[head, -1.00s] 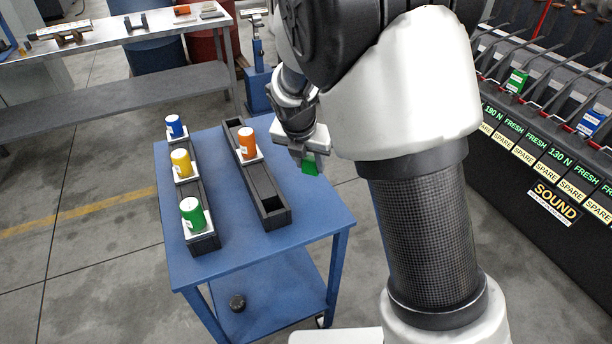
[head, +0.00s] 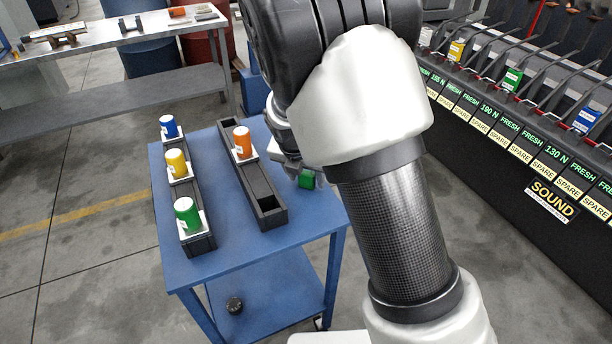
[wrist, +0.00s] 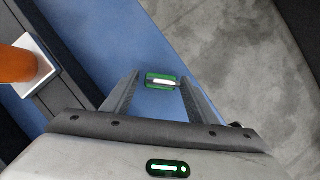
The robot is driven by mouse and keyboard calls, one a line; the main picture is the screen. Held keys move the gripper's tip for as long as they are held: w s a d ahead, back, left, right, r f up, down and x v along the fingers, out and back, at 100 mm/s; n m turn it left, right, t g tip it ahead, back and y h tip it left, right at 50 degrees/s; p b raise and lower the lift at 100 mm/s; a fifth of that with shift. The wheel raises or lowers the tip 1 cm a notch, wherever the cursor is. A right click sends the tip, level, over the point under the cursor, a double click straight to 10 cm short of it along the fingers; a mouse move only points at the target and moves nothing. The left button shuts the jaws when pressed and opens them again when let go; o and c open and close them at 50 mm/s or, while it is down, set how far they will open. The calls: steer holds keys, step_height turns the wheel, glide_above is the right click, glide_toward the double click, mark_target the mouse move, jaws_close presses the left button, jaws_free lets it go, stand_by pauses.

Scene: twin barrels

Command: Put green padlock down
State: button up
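The green padlock (head: 306,181) is a small green block, partly covered by my gripper (head: 299,172) in the head view. It shows low, over the right side of the blue cart top. In the wrist view, my gripper (wrist: 160,82) has its fingertips on either side of the padlock (wrist: 161,81), which bears a white stripe. Whether the padlock touches the cart top (head: 215,240) is hidden by the steep view.
A dark slotted rail (head: 262,196) carries an orange canister (head: 242,142); its front slot is empty. A second rail at left holds blue (head: 169,126), yellow (head: 176,162) and green (head: 187,211) canisters. A labelled lever rack (head: 500,130) stands at right.

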steer(key=p+v, duration=0.2)
steer(key=v, duration=1)
steer(key=s+d+r+m+y, duration=0.2)
steer(key=s+d+r+m, duration=0.75)
steer(key=m, duration=0.55)
steer(key=s+d+r+m, duration=0.1)
steer(key=s+m, duration=0.5)
steer(key=m, duration=0.2)
steer(key=s+d+r+m+t, duration=0.1)
steer(key=s+d+r+m, duration=0.1)
steer(key=s+m, duration=0.5)
steer(key=shift+s+d+r+m, duration=0.25)
steer(key=shift+s+r+m, duration=0.05)
steer(key=shift+m, duration=0.5)
